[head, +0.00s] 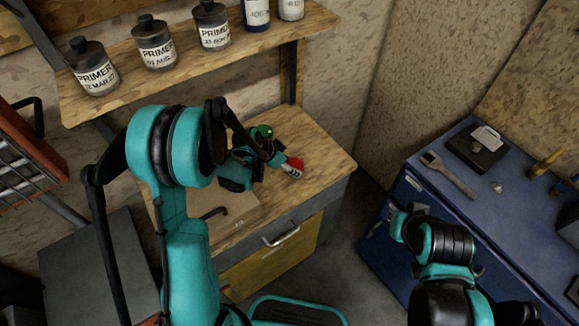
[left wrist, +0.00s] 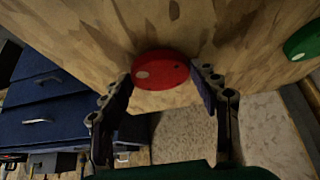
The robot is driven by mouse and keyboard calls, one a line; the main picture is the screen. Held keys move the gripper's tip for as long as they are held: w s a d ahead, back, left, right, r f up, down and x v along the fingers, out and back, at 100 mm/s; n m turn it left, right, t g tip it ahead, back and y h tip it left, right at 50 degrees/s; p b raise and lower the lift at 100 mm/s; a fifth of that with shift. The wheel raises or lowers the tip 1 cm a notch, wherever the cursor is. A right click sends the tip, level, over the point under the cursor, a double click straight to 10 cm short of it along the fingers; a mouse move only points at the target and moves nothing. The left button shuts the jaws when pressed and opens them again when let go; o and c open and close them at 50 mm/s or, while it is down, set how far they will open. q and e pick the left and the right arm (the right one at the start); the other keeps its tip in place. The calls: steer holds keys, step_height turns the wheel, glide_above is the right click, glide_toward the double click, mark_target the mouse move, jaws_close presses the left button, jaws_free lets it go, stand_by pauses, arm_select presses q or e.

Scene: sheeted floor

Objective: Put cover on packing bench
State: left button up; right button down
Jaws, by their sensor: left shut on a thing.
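The packing bench (head: 318,148) has a wooden top and a grey drawer front. A round red cover with a pale spot (left wrist: 160,69) is between the two fingers of my left gripper (left wrist: 163,88), which is shut on it. In the head view the red cover (head: 293,165) shows over the bench top near its right edge, with my left arm reaching in from the left. I cannot tell whether the cover touches the wood.
A green round thing (left wrist: 303,40) lies on the bench, also visible in the head view (head: 264,131). Primer bottles (head: 155,42) stand on a shelf above. A blue cabinet (head: 440,200) with tools stands right, across a gap. A cardboard sheet (head: 240,212) lies on the bench.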

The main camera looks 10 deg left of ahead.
arm_select(q)
steer(key=shift+f, duration=0.1)
steer(key=shift+f, duration=0.1)
steer(key=o, duration=1.3)
steer(key=shift+o, duration=0.2)
